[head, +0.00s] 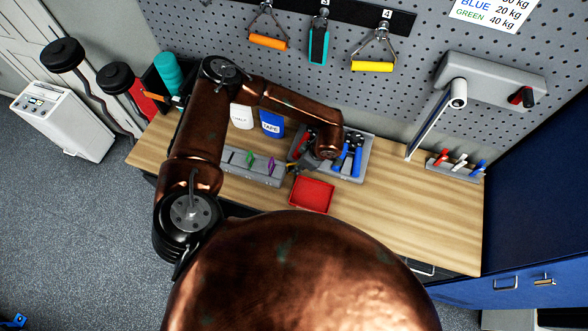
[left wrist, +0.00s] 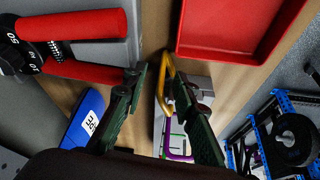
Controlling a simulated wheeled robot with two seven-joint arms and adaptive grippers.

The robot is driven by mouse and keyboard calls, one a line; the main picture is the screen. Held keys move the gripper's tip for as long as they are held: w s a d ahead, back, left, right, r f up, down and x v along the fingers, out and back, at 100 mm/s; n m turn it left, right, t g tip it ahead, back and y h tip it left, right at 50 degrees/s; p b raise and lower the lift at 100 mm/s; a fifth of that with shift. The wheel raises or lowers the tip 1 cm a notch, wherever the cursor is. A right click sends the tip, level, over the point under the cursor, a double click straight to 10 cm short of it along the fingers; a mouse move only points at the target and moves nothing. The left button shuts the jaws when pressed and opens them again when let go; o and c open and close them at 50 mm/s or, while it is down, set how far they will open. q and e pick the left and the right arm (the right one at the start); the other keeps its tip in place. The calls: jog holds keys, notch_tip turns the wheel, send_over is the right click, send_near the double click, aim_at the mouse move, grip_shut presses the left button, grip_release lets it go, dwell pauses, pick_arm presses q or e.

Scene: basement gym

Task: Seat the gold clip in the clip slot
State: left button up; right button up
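The gold clip (left wrist: 160,92) shows in the left wrist view between my left gripper's fingers, close to the right-hand finger, which partly hides it. My left gripper (left wrist: 152,66) has its fingertips apart, with a gap between the left-hand finger and the clip. In the head view the left gripper (head: 295,168) is small and dark at the right end of the grey clip rack (head: 270,181). The rack holds a green clip (head: 250,160) and a purple clip (head: 271,166). Whether the gold clip is in its slot is hidden. My right gripper is out of view.
A red tray (head: 312,195) lies just right of the rack. Behind are a grey tool tray (head: 369,163), a blue tape box (head: 271,124) and a white chalk box (head: 242,117). The right half of the wooden bench (head: 410,215) is mostly clear.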

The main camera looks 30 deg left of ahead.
pick_arm(q)
jog(key=shift+a+f, duration=0.15)
jog(key=shift+f, duration=0.35)
jog(key=shift+c, duration=0.2)
grip_shut()
